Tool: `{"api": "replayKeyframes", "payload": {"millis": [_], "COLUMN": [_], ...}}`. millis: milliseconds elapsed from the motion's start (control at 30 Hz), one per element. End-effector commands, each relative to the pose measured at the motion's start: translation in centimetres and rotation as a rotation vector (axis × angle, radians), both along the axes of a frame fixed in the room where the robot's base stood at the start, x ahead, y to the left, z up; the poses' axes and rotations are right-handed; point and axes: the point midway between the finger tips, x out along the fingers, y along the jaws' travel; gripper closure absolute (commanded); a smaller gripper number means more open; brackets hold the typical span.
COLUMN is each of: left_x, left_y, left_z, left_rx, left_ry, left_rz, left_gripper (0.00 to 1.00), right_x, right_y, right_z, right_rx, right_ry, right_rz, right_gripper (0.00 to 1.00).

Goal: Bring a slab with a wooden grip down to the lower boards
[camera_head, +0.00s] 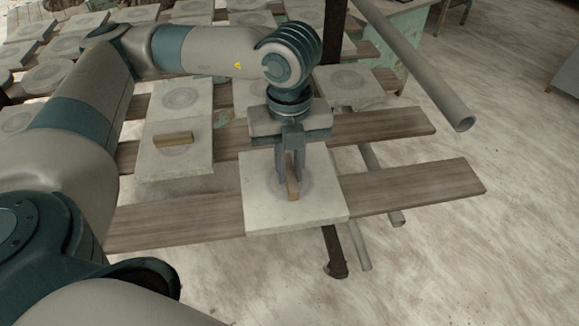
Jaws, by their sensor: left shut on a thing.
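My left gripper (289,180) points down and is shut on the wooden grip (293,187) of a grey square slab (320,208). This slab is over the front lower board (420,187), near its middle. I cannot tell whether it touches the board or hangs just above it. A second slab with a wooden grip (173,139) lies to the left, a little farther back; the slab (160,165) is pale grey. The back lower board (390,124) runs behind the gripper. My right gripper does not show.
Several plain slabs with round marks lie on boards behind, one of them (348,86) right of my wrist. A grey pipe (420,70) slants across the upper right. The right ends of both lower boards are bare. My left arm hides much of the left side.

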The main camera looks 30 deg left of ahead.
Motion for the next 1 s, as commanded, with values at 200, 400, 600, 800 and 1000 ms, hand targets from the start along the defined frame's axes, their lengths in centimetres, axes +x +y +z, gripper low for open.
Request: {"api": "replayKeyframes", "payload": {"millis": [200,400,600,800,1000], "left_x": [0.2,0.6,1.6,2.9,4.2], "left_y": [0.1,0.5,1.3,2.4,3.6], "left_z": [0.1,0.0,-0.1,-0.3,-0.5], "left_rx": [-0.001,0.000,-0.001,-0.001,0.000], "left_ry": [-0.002,-0.001,-0.001,-0.002,-0.001], "left_rz": [0.000,0.001,0.001,0.003,0.003], "left_gripper": [1.00,1.00,1.00,1.00,1.00], "right_x": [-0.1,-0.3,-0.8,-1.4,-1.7], "right_y": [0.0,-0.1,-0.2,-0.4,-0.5], "right_z": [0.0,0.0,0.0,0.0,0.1], "right_rx": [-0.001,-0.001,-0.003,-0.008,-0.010], "right_ry": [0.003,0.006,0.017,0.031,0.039], "right_rz": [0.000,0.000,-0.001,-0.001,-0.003], "right_gripper": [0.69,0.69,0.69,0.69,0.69]}}
